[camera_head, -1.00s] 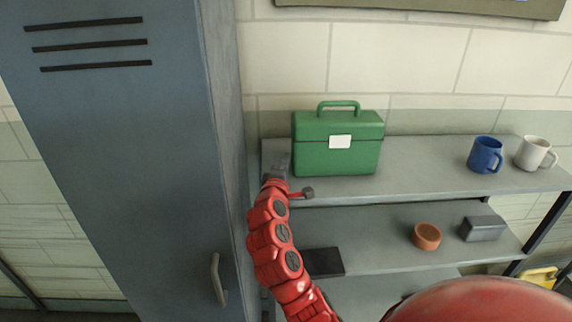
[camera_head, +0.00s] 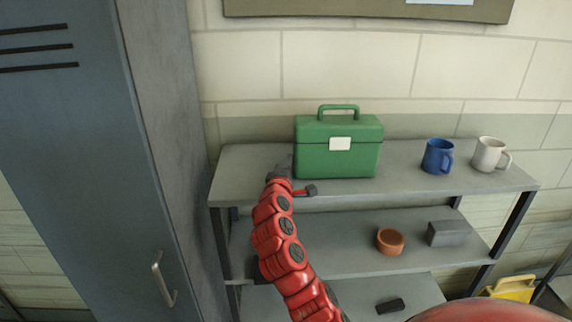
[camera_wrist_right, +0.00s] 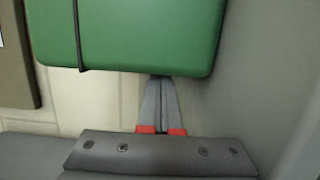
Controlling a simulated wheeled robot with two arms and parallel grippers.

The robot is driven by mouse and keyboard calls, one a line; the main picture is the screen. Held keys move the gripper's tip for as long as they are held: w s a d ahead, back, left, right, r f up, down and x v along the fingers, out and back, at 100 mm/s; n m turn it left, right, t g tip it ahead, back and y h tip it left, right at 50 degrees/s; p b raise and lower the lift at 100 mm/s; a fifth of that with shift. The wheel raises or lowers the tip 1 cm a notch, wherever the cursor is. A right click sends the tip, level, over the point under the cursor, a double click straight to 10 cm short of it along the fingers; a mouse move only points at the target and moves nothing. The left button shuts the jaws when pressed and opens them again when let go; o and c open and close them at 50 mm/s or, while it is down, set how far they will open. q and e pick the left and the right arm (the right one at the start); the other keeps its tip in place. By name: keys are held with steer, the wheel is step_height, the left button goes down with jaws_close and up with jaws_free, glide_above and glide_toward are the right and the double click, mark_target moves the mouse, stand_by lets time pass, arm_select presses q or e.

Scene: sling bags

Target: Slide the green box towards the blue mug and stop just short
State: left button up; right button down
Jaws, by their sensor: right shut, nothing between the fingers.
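The green box (camera_head: 338,150), with a top handle and a white label, stands upright on the top shelf board. The blue mug (camera_head: 437,157) stands on the same board to its right, with a gap of roughly half the box's width between them. My right gripper (camera_head: 285,168) is shut and empty at the left side of the box. In the right wrist view, the closed fingers (camera_wrist_right: 160,88) reach the edge of the green box (camera_wrist_right: 135,35) and seem to touch it. My left gripper is not in view.
A white mug (camera_head: 489,154) stands just right of the blue mug. The top board (camera_head: 412,188) is bare between box and blue mug. A tall grey locker (camera_head: 95,170) stands at the left. An orange bowl (camera_head: 390,241) and a grey box (camera_head: 447,233) sit on the shelf below.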

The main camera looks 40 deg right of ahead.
mark_target(334, 161)
steer(key=s+d+p, duration=0.1)
steer(key=s+d, duration=0.1)
steer(key=d, duration=0.1)
steer(key=s+d+p, duration=0.1)
steer(key=s+d, duration=0.1)
steer(key=d, duration=0.2)
steer(key=s+d+p, duration=0.1)
steer(key=s+d, duration=0.1)
steer(key=d, duration=0.2)
steer(key=shift+s+d, duration=0.15)
steer(key=shift+s, duration=0.25)
steer(key=shift+f, duration=0.1)
